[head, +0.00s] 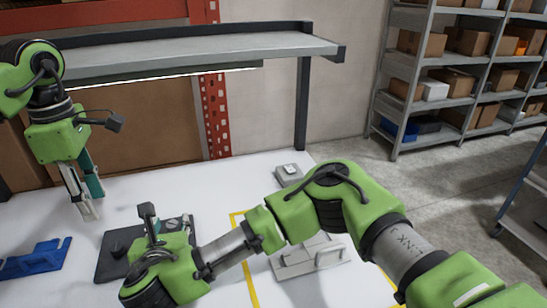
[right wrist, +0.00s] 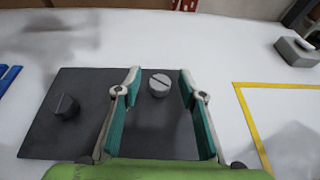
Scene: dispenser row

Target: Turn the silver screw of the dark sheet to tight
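The dark sheet (right wrist: 90,90) lies flat on the white table; in the head view its left part (head: 107,262) shows beside my right wrist. The silver screw (right wrist: 159,85) is a round light-grey head with a slanting dark slot, on the sheet's upper middle. My right gripper (right wrist: 160,85) is open above the sheet, the screw between its fingers in the picture; no contact shows. A dark slotted screw (right wrist: 65,106) stands on the sheet's left part. My left gripper (head: 92,208) hangs open and empty behind the sheet.
A blue holder (head: 36,258) lies left of the sheet. Yellow tape (head: 252,288) marks an area to the right, with a grey handled block (head: 300,262) partly behind my right arm. A small grey box (head: 288,174) stands farther back. A shelf (head: 190,55) spans the table's back.

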